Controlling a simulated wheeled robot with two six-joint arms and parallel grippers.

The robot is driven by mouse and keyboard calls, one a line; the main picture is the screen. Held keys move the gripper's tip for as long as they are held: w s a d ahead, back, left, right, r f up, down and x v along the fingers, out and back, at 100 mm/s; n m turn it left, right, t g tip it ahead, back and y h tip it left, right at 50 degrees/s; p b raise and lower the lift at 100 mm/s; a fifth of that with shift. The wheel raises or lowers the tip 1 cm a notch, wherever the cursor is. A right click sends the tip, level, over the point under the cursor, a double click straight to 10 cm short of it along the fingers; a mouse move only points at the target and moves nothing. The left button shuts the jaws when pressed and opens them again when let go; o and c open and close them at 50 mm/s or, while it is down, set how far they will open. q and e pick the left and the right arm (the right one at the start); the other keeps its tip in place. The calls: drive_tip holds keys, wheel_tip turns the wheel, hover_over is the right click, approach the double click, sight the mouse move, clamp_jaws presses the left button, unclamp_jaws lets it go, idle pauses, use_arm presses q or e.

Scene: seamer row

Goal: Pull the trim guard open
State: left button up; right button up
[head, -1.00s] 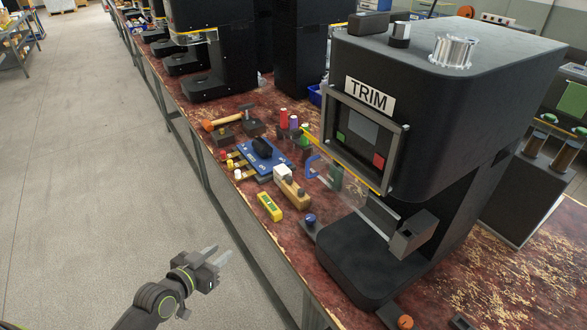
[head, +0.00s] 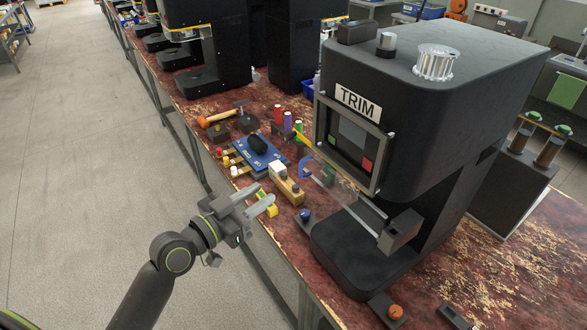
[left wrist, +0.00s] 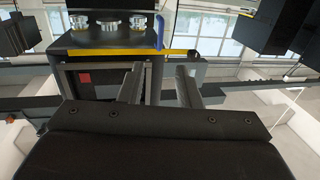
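The black trim machine (head: 440,120) stands on the bench with a "TRIM" label above its screen. My right gripper is not in view.
The floor (head: 75,130) left of the bench is clear.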

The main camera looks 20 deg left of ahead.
sight(300, 169)
use_arm(q)
drive_tip(key=shift+p+x, duration=1.35)
drive_tip(key=shift+x, duration=4.15)
clamp_jaws()
